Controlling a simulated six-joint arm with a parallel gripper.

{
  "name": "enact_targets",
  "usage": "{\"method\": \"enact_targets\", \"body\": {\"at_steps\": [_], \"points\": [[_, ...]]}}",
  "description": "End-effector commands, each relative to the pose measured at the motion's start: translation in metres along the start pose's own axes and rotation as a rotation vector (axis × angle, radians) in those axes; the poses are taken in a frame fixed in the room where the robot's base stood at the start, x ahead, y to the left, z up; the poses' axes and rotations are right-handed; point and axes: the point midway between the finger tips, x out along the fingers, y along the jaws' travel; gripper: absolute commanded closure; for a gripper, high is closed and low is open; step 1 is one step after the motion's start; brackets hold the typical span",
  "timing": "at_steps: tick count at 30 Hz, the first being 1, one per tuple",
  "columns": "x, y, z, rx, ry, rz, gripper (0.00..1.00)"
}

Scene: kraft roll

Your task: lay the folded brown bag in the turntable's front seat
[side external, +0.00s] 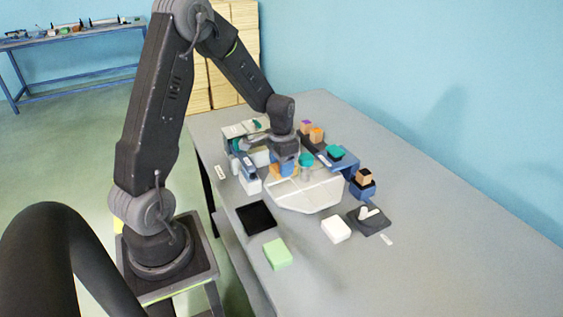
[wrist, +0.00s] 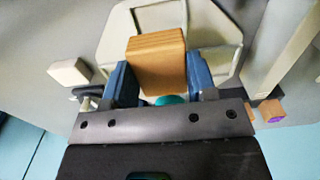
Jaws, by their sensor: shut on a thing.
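My gripper (wrist: 160,80) has its two blue fingers shut on the folded brown bag (wrist: 156,60), a tan block-like piece with a wood-like grain. In the side external view my gripper (side external: 284,166) points down over the back left part of the pale, many-sided turntable (side external: 308,198). The bag (side external: 271,171) shows there as a small orange-brown patch beside the blue fingers. In the wrist view the turntable (wrist: 222,26) lies beyond the bag, which covers part of it. I cannot tell the bag's height above it. The front seat cannot be clearly made out.
A teal round piece (side external: 306,159) stands close beside my gripper. A blue stand with a tan block (side external: 363,177) is right of the turntable. A black tray (side external: 256,217), green block (side external: 278,254), white block (side external: 336,229) and dark pad (side external: 378,225) lie in front. The right tabletop is clear.

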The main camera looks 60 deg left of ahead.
Motion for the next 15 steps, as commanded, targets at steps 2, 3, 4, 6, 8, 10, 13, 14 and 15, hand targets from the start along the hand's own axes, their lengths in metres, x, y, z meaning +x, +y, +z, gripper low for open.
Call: {"method": "enact_targets", "body": {"at_steps": [2, 3, 4, 6, 8, 10, 13, 14, 15], "points": [[0.008, 0.001, 0.001, -0.001, -0.003, 0.002, 0.70], [0.012, 0.001, 0.001, -0.001, -0.003, 0.002, 0.70], [0.015, 0.001, 0.001, -0.001, -0.003, 0.002, 0.70], [0.021, 0.001, 0.001, -0.002, -0.003, 0.002, 0.70], [0.026, 0.001, 0.001, -0.002, -0.003, 0.002, 0.70], [0.031, 0.001, 0.001, -0.002, -0.003, 0.002, 0.70], [0.037, 0.001, 0.001, -0.002, -0.002, 0.001, 0.70], [0.038, 0.001, 0.001, -0.002, -0.003, 0.002, 0.70], [0.040, 0.001, 0.001, -0.003, -0.002, 0.001, 0.70]]}}
